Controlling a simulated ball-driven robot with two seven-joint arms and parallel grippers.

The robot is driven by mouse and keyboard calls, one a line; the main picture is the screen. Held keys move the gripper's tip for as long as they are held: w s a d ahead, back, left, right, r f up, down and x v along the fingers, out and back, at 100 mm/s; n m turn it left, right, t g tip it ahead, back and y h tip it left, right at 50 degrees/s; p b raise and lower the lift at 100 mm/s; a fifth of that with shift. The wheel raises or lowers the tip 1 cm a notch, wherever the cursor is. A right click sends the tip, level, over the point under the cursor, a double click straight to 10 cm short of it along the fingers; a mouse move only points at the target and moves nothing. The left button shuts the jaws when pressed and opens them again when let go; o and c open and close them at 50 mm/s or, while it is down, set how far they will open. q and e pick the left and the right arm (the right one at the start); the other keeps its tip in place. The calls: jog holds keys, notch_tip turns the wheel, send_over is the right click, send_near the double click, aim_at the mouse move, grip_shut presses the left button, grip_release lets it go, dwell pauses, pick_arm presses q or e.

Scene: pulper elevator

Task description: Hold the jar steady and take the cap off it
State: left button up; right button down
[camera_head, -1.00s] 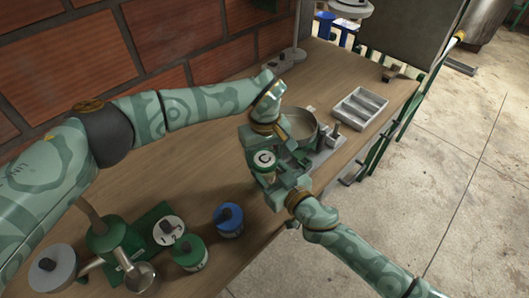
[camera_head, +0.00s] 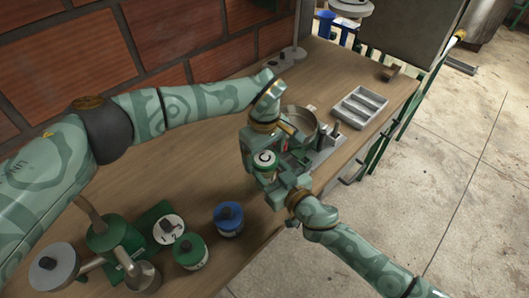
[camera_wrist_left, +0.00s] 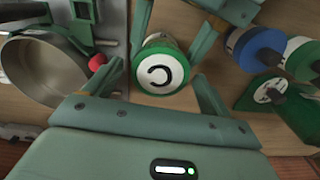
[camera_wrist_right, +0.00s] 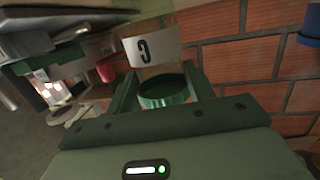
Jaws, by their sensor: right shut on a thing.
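My right gripper (camera_head: 282,180) comes from the front right and is shut on the jar. Where cap and body meet is unclear.
A metal pan (camera_head: 302,122) stands close behind the grippers, with a grey compartment tray (camera_head: 359,107) to its right. A blue jar (camera_head: 228,220), a green jar (camera_head: 190,252) and other containers stand at the front left. The brick wall (camera_head: 170,35) bounds the bench behind.

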pick_arm(q)
jog(key=shift+r, duration=0.1)
notch_tip(320, 180, up, 4)
jog(key=shift+r, duration=0.25)
jog(key=shift+c, duration=0.4)
notch_tip(320, 180, up, 3)
jog(key=m, duration=0.3)
notch_tip(320, 180, down, 8)
jog(key=shift+r, duration=0.15)
